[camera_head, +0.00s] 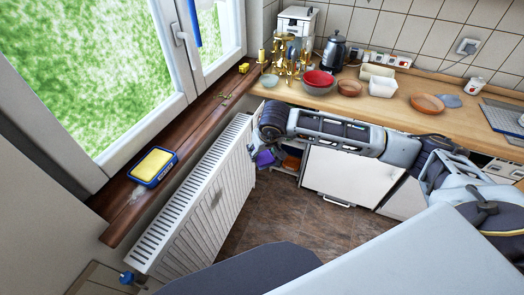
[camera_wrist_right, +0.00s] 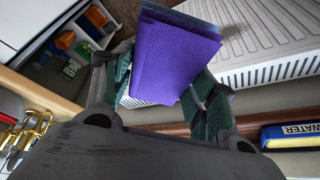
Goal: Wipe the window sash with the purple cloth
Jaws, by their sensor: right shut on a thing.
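The purple cloth (camera_wrist_right: 172,58) is folded and held between the fingers of my right gripper (camera_wrist_right: 162,88), which is shut on it. In the head view only a small part of the cloth (camera_head: 265,158) shows below my right gripper (camera_head: 255,148), beside the far end of the radiator. The window sash (camera_head: 178,50) has a white frame and stands at the upper left, with a white handle on it. The cloth is apart from the sash, to its right and lower. My left gripper is not in view.
The wooden counter (camera_head: 400,110) holds bowls, a kettle (camera_head: 334,52) and brass pieces. The brown floor (camera_head: 285,220) shows between radiator and cabinets.

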